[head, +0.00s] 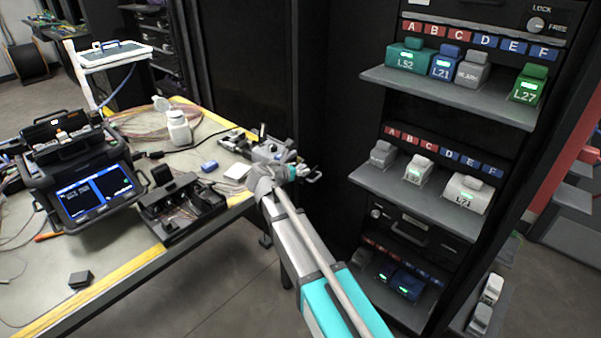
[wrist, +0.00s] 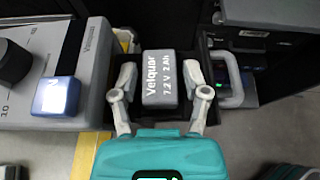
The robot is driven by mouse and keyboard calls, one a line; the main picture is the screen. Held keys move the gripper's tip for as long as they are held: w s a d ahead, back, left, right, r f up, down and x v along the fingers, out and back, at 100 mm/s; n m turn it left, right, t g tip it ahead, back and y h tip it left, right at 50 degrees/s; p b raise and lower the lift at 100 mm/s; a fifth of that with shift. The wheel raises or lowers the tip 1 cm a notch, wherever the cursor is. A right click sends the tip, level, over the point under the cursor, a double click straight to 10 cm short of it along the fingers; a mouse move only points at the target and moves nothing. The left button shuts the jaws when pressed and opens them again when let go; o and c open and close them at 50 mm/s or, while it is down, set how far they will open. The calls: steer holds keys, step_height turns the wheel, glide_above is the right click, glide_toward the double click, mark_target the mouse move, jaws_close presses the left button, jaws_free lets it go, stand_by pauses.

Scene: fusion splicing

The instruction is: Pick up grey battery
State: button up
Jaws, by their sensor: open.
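A grey battery (wrist: 160,82) marked "Vetquar 7.2 V 2 Ah" sits in the middle of the wrist view, over a black tray-like recess with a pale handle (wrist: 236,85) at its right. My gripper (wrist: 159,76) is open, with one pale finger on each side of the battery. Slim gaps seem to show between fingers and battery; I cannot tell whether either touches. In the head view my gripper (head: 288,172) is at the right end of the workbench, beside a grey device (head: 268,150). I cannot make out the battery there.
The workbench (head: 120,270) holds a splicer with a lit screen (head: 95,192), a black open case (head: 180,208) and a white bottle (head: 179,128). A dark rack at right has shelves (head: 450,95) of labelled blocks.

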stand_by(0.4)
jaws_close()
steer(key=shift+r, duration=0.15)
step_height(320, 180, up, 2)
steer(key=p, duration=0.2)
steer(key=shift+r+p, duration=0.25)
steer(key=shift+p, duration=0.15)
steer(key=s+a+r+p, duration=0.1)
steer(key=s+r+p, duration=0.9)
steer(key=s, duration=0.4)
steer(key=shift+r, duration=0.15)
steer(key=shift+a, duration=0.1)
